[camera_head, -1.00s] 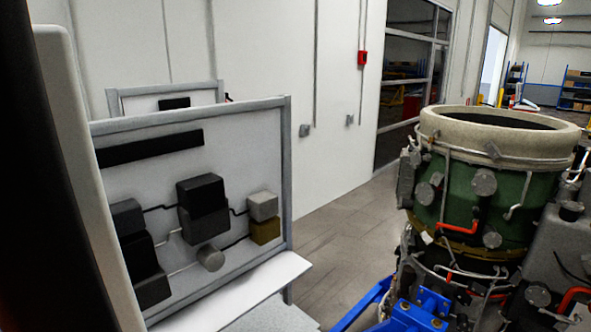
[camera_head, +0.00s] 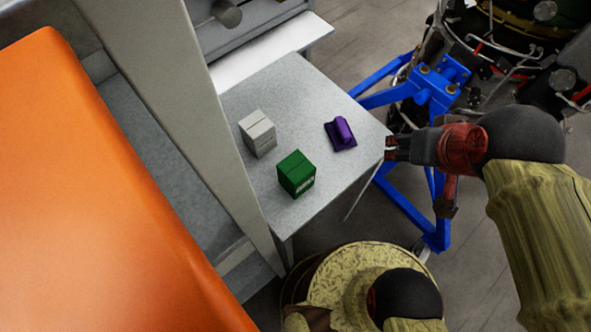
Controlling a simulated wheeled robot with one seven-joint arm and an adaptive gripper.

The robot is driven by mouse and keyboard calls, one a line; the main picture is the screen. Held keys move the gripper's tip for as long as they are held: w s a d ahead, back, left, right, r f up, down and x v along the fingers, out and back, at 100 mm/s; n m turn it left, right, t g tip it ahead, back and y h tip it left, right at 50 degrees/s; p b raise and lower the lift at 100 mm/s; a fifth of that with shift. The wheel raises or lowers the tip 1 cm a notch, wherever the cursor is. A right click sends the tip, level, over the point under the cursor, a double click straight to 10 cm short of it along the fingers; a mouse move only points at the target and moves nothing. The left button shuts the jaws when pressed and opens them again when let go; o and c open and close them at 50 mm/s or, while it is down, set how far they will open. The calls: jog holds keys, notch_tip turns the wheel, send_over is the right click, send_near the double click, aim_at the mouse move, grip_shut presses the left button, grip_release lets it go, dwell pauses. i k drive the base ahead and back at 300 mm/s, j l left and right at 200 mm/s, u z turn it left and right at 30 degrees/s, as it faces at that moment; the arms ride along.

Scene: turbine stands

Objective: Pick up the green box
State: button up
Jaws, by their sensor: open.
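The green box (camera_head: 297,175) stands upright on the grey table (camera_head: 285,88), near its front edge, with a pale label low on one side. A light grey box (camera_head: 258,134) stands behind it to the left, apart from it. A purple object (camera_head: 341,134) lies to its right. My gripper (camera_head: 412,172) is open and empty at the table's right edge, well to the right of the green box. Nothing covers the green box.
A blue stand (camera_head: 432,92) holding a turbine (camera_head: 515,45) is at the right, close to my arm. A grey post (camera_head: 190,100) and a large orange surface (camera_head: 85,190) are at the left. The tabletop around the boxes is mostly clear.

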aim_at(296, 174)
jog(key=k+u, duration=0.1)
jog(key=u, duration=0.35)
jog(key=k+j+u, duration=0.1)
jog(key=u, duration=0.35)
